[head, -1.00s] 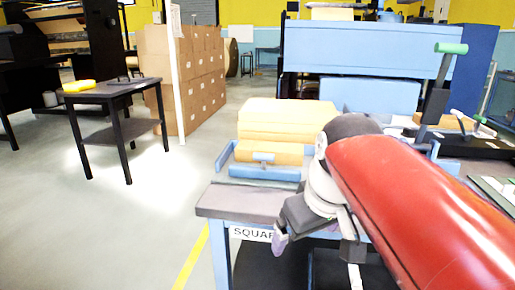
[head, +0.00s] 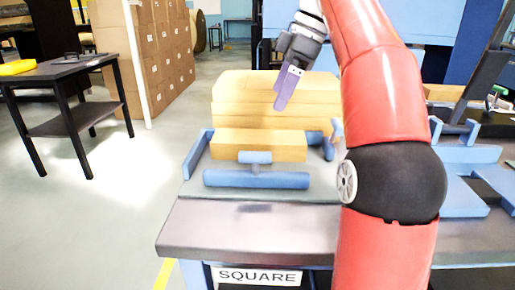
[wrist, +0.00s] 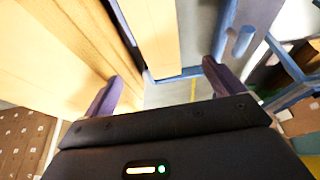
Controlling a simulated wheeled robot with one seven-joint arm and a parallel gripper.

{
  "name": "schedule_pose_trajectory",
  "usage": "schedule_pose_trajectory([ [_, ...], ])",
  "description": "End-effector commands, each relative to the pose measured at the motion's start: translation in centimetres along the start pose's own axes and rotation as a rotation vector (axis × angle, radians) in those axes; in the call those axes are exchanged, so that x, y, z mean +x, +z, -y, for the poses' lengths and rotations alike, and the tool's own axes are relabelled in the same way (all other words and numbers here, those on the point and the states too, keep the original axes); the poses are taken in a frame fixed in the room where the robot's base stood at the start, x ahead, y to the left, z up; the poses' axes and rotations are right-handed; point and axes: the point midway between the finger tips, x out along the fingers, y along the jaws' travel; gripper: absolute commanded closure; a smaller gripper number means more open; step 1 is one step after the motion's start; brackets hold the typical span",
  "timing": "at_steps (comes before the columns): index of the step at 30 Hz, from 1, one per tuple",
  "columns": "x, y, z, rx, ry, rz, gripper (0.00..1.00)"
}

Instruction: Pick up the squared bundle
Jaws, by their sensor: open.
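A tan block-shaped bundle (head: 258,144) lies on the grey-topped table, with blue guide pieces (head: 256,179) at its front and sides. A wider, taller tan stack (head: 240,100) stands just behind it. My gripper (head: 285,92) has purple fingers pointing down, in front of the stack in the head view and higher than the front bundle. In the wrist view the gripper (wrist: 168,90) is open, with nothing between its fingertips but grey floor beyond. A tan piece (wrist: 155,35) lies ahead of the fingers there, with the large stack (wrist: 45,50) at the left; I cannot tell the exact gap.
The table (head: 240,225) carries a "SQUARE" label (head: 257,276) on its front. My red arm hides its right part. Blue fixtures (head: 465,165) stand to the right. A black side table (head: 70,75) and stacked cartons (head: 150,50) are at the left; the floor between is clear.

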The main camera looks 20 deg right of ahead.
Motion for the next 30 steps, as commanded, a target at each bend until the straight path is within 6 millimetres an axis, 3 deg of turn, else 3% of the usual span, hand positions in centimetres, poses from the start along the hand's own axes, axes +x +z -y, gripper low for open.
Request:
schedule_pose_trajectory([
  [1,1.5,0.3,0.0,-0.001,-0.001,0.0,0.06],
  [3,2.7,0.3,0.0,0.001,0.0,0.0,0.06],
  [19,9.4,0.1,-0.1,0.003,-0.001,0.002,0.06],
  [30,10.3,0.0,-0.1,0.003,0.001,0.001,0.06],
])
